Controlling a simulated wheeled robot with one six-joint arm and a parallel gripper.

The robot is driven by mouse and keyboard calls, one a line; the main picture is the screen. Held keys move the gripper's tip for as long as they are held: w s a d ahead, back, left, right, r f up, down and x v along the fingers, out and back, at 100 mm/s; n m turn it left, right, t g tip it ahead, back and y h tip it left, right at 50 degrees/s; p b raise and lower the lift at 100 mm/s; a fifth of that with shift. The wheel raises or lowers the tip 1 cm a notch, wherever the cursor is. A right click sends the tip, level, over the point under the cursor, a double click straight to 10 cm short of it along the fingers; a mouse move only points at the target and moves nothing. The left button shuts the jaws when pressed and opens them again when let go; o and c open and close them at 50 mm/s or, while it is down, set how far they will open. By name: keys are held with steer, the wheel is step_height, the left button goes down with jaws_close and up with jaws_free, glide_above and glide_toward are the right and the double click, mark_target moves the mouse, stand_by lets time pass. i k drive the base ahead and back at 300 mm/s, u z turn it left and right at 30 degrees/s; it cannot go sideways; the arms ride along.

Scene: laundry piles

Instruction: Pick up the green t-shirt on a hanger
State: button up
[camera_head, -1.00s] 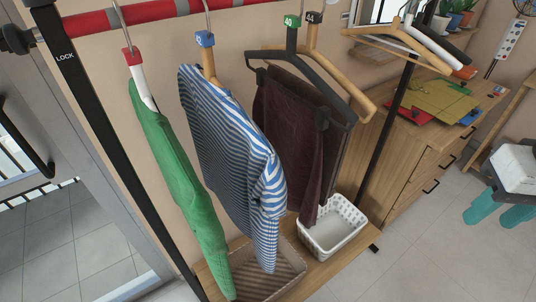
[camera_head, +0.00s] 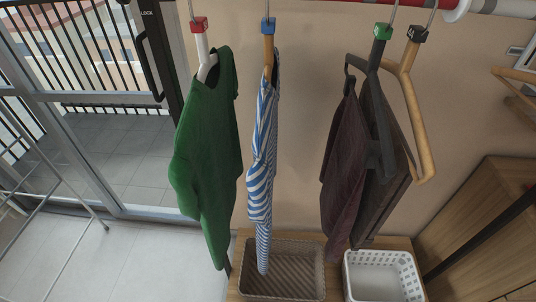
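The green t-shirt (camera_head: 207,150) hangs on a white hanger (camera_head: 203,48) with a red tag (camera_head: 198,25) at its neck. It is at the left end of the hanging row, seen at an angle. To its right, apart from it, a blue-and-white striped shirt (camera_head: 263,150) hangs nearly edge-on from a wooden hanger with a blue tag (camera_head: 268,24). My gripper is not in view.
A brown basket (camera_head: 283,291) and a white basket (camera_head: 382,278) stand on the low wooden shelf. A drying rack (camera_head: 60,190) is at left by the glass door.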

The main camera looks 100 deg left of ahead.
mark_target(205, 166)
steer(key=z, duration=0.05)
steer(key=k, duration=1.6)
steer(key=u, duration=2)
